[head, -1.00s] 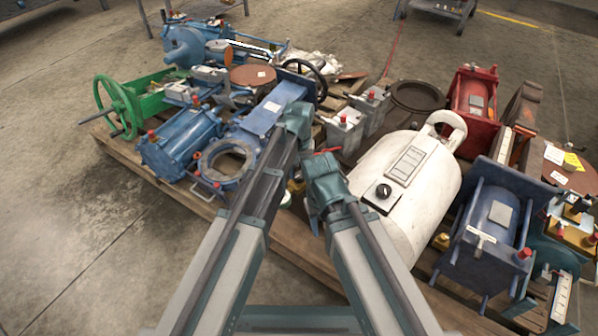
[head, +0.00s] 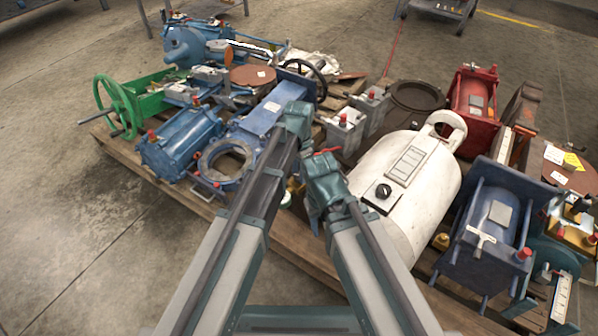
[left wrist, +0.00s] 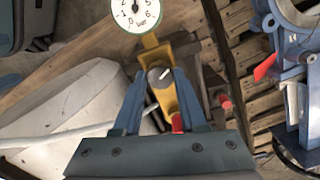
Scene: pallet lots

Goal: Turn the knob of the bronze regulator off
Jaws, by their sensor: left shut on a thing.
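The bronze regulator (left wrist: 166,98) shows in the left wrist view as a yellow-gold body with a white round gauge (left wrist: 134,12) at its top end. Its grey knob (left wrist: 158,77) has a white pointer line tilted up to the right. My left gripper (left wrist: 159,73) is shut on the knob, one finger on each side. In the head view the left wrist (head: 297,118) hides most of the regulator; only a small bit of it shows below. My right gripper (head: 326,185) hangs just right of the left one, its fingertips hidden.
A white tank (head: 405,185) with a black dial stands close to the right. Blue valve bodies (head: 180,142) and a green handwheel (head: 118,105) lie to the left. Grey boxes (head: 345,130) with red caps stand behind. The wooden pallet (head: 290,232) is crowded; the floor at left is clear.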

